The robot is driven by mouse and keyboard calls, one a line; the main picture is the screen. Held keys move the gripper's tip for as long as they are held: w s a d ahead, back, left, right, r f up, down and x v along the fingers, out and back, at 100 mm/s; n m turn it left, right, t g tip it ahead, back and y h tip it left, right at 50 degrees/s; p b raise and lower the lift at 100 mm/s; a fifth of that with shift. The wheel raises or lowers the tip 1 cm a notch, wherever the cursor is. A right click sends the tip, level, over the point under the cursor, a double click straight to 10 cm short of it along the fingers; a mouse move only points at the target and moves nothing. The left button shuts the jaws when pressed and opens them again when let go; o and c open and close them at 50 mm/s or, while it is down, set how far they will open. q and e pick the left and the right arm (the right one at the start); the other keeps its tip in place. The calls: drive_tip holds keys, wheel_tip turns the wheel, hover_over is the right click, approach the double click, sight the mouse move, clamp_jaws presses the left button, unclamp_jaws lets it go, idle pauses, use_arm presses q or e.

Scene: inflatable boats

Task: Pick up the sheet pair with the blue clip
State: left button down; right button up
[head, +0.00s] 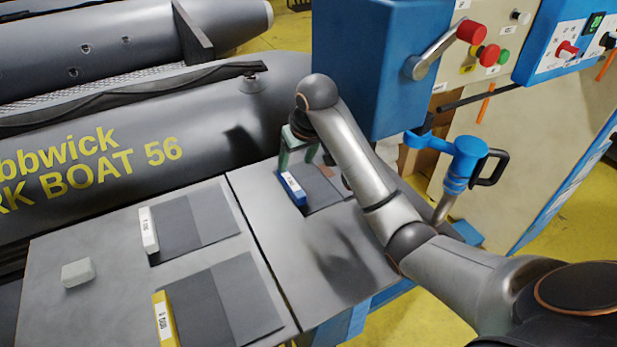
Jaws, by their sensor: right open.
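The sheet pair with the blue clip (318,186) lies flat at the far end of the right table panel. Its blue clip (292,188) carries a white label and sits along the left edge of the sheets. My right gripper (298,170) points down over the blue clip, with its greenish fingers apart. I cannot tell whether the fingers touch the clip. My right forearm hides part of the sheets' right side. My left gripper is not in view.
A sheet pair with a white clip (195,222) and one with a yellow clip (225,300) lie on the left panel, near a pale block (78,272). A dark inflatable boat (150,140) borders the table behind. A blue machine (375,60) stands close behind my right arm.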

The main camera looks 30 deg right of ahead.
sight(291, 182)
drive_tip(key=x, duration=0.9)
drive_tip(key=shift+f+p, duration=0.3)
drive_tip(key=shift+f, duration=0.05)
clamp_jaws()
